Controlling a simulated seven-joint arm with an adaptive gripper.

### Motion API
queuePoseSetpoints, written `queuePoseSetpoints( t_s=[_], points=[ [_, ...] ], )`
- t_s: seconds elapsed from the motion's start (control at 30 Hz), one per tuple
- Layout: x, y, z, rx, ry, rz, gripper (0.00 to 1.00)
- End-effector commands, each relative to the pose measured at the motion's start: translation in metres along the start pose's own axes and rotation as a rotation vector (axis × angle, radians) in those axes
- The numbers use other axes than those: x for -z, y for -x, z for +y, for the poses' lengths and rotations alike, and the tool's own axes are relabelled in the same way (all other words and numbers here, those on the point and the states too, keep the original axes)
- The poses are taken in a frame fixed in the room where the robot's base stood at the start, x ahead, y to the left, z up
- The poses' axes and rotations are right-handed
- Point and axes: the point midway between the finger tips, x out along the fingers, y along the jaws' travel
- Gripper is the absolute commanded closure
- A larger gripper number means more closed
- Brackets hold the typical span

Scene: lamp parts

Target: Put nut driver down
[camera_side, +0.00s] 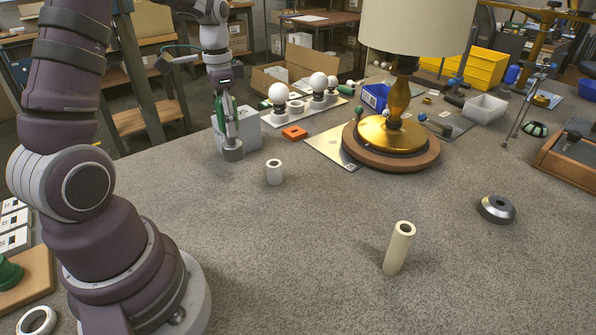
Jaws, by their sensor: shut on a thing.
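My gripper (226,122) is at the back left of the table, pointing down. It is shut on the nut driver (222,108), whose green handle shows partly between the fingers. A short grey cylinder (233,151) is right below the fingertips. I cannot tell whether it is the driver's lower end or a separate part, or whether it touches the table. The fingers hide much of the driver.
A white box (247,132) stands right behind my gripper. The lamp (391,135) stands farther right. A cream tube (399,248) stands in front; the table's middle is mostly clear.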

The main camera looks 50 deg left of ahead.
Motion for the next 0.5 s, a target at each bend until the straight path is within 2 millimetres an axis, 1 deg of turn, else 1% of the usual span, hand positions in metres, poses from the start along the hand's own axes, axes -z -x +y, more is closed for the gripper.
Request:
queuePoseSetpoints(
  t_s=[0.03, 0.1, 0.2, 0.27, 0.33, 0.5],
  points=[
    [-0.022, -0.001, -0.020, -0.001, 0.090, -0.001, 1.00],
    [-0.048, -0.002, -0.039, 0.000, 0.186, -0.001, 1.00],
    [-0.076, -0.003, -0.055, 0.000, 0.281, -0.001, 1.00],
    [-0.086, -0.004, -0.060, 0.000, 0.315, -0.001, 1.00],
    [-0.093, -0.010, -0.062, -0.003, 0.336, -0.003, 1.00],
    [-0.095, -0.043, -0.062, -0.004, 0.341, -0.004, 1.00]
  ],
)
